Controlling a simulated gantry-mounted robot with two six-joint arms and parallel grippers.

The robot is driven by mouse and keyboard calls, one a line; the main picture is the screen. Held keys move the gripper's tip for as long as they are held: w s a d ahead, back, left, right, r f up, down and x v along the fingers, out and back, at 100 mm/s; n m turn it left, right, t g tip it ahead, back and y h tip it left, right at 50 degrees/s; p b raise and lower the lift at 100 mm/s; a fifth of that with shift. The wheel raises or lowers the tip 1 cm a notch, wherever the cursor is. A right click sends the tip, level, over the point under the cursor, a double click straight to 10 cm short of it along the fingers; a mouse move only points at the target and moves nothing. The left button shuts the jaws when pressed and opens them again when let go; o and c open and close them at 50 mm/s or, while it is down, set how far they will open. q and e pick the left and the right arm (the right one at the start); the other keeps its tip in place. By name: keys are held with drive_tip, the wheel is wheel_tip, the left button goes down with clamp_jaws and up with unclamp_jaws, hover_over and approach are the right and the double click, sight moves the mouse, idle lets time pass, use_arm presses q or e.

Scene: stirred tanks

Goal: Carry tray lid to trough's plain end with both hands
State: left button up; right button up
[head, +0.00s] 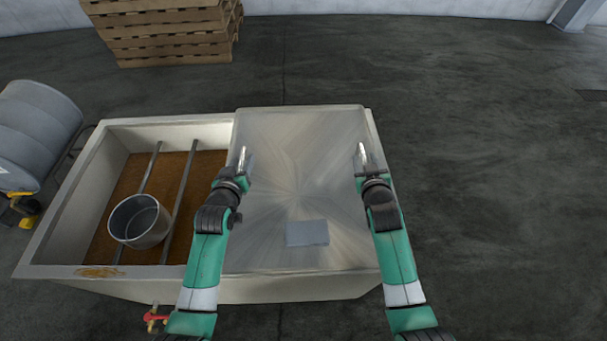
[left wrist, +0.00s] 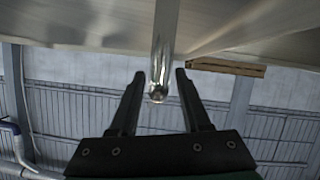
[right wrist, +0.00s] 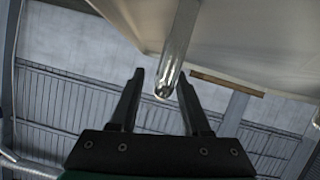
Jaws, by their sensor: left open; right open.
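The tray lid (head: 300,190) is a broad brushed-metal sheet covering the right part of the pale trough (head: 60,200). A shiny rod handle (head: 242,157) stands by its left edge and another (head: 362,153) by its right edge. My left gripper (head: 241,176) is open at the left handle; in the left wrist view the rod's end (left wrist: 160,84) lies between its fingers, with gaps either side. My right gripper (head: 367,176) is open at the right handle; in the right wrist view the rod (right wrist: 175,70) reaches between its fingertips. Contact cannot be told.
A metal bucket (head: 140,221) stands on two rails (head: 182,190) across the trough's open left part. A grey-blue plate (head: 307,233) lies on the lid. A drum (head: 38,125) is at left, pallets (head: 170,35) behind, a red tap (head: 155,318) in front. Floor at right is clear.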

use_arm(q)
drive_tip(key=shift+s, duration=0.15)
drive_tip(key=v, duration=1.1)
drive_tip(key=shift+s+r, duration=0.15)
drive_tip(key=shift+s, duration=0.2)
use_arm(e)
drive_tip(key=shift+s, duration=0.1)
drive_tip(key=v, duration=0.7)
drive_tip(key=shift+s+r, duration=0.1)
drive_tip(key=shift+s, duration=0.1)
use_arm(q)
drive_tip(key=shift+r, duration=0.15)
use_arm(e)
drive_tip(key=shift+r, duration=0.1)
